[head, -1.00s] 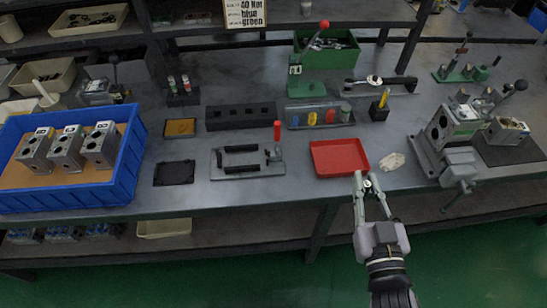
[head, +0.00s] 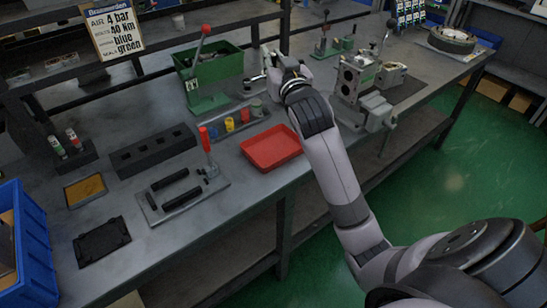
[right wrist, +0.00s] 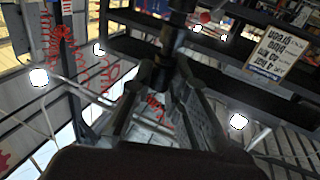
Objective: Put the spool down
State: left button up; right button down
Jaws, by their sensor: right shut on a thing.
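My right gripper (head: 266,62) is over the back part of the bench, beside the green lever press (head: 203,80). Its arm reaches in from the lower right and partly hides it. In the right wrist view the two fingers of my right gripper (right wrist: 162,75) close on a dark, rod-like thing, which I take as the spool (right wrist: 177,38). It stands out beyond the fingertips. In the head view the spool is too small and hidden to make out clearly. My left gripper is not in view.
A red tray (head: 271,148) lies near the front edge. A rack with coloured cups (head: 230,124), a black block with holes (head: 152,151) and a fixture with a red-knobbed lever (head: 187,191) stand left of it. A metal valve block vise (head: 362,85) stands right of my gripper.

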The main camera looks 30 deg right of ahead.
jog(key=shift+w+d, duration=0.1)
jog(key=shift+d, duration=0.05)
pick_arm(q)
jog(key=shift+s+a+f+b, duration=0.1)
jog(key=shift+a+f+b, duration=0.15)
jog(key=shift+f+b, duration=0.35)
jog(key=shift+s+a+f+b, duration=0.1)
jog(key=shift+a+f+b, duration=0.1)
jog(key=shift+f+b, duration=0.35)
pick_arm(e)
notch_tip(320, 180, down, 19)
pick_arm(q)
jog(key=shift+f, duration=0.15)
pick_arm(e)
jog(key=shift+f, duration=0.15)
jog(key=c, duration=2)
grip_release()
jog(key=shift+f, duration=0.1)
jog(key=o, duration=0.4)
jog(key=shift+o, duration=0.2)
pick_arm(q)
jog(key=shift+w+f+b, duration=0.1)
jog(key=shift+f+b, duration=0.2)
pick_arm(e)
jog(key=v, duration=1.2)
